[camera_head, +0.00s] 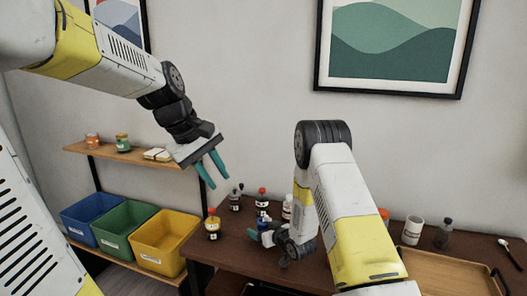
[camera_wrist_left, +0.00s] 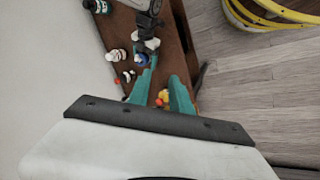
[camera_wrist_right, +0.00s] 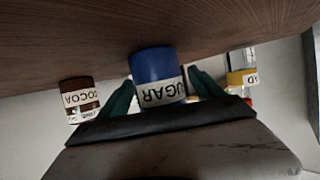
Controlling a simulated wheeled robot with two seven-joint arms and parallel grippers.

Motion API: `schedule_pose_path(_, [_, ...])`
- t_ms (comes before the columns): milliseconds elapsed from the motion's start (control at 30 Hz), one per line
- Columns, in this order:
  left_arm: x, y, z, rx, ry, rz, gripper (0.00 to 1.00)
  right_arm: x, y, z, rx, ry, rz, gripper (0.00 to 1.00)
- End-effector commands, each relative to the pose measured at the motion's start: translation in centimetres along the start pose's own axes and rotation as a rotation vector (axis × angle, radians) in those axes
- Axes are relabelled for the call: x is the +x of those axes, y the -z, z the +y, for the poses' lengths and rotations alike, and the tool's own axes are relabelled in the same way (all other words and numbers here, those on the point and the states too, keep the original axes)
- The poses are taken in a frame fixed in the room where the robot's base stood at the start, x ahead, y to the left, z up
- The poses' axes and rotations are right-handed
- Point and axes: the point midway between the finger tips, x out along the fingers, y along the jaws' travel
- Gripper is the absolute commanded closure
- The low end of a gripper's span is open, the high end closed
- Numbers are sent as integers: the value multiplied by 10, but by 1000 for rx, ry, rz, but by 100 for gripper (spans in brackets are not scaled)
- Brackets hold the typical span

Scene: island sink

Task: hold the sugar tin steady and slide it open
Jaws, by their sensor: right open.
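The sugar tin (camera_wrist_right: 154,66) is a blue cylinder with a white label reading SUGAR, seen inverted in the right wrist view. My right gripper (camera_wrist_right: 162,80) is open, with one teal finger on each side of the tin; I cannot tell whether they touch it. In the head view the right gripper is low over the table and its own arm and fingers largely hide the tin. My left gripper (camera_head: 218,180) is open and empty, held in the air above and left of the table, its teal fingers pointing down. It also shows in the left wrist view (camera_wrist_left: 163,70).
A cocoa jar (camera_wrist_right: 80,99) stands beside the tin, and a yellow-labelled jar (camera_wrist_right: 240,78) on its other side. Several bottles stand on the brown table (camera_head: 232,254). A wooden tray (camera_head: 450,275) and white cup (camera_head: 412,230) are at right. Blue, green and yellow bins (camera_head: 165,242) stand left.

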Motion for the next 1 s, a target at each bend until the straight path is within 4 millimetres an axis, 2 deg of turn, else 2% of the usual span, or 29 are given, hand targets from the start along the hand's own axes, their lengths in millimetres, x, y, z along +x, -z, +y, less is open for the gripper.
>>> schedule_pose_path(200, [0, 0, 0, 0, 0, 0, 75, -47, 0, 1, 3, -2, -1, 23])
schedule_pose_path(400, [0, 0, 0, 0, 0, 0, 75, -84, 0, 1, 2, -2, 0, 23])
schedule_pose_path(633, [-1, -1, -1, 7, -1, 2, 75, -104, 5, 3, -1, -7, -3, 23])
schedule_pose_path(767, [-6, -7, -6, 48, -5, 14, 75, -114, 28, 15, -6, -45, -33, 23])
schedule_pose_path(833, [-11, -12, -11, 87, -8, 25, 75, -124, 48, 27, -6, -80, -65, 23])
schedule_pose_path(1000, [-22, -28, -26, 205, -11, 60, 75, -167, 96, 50, 27, -174, -163, 23])
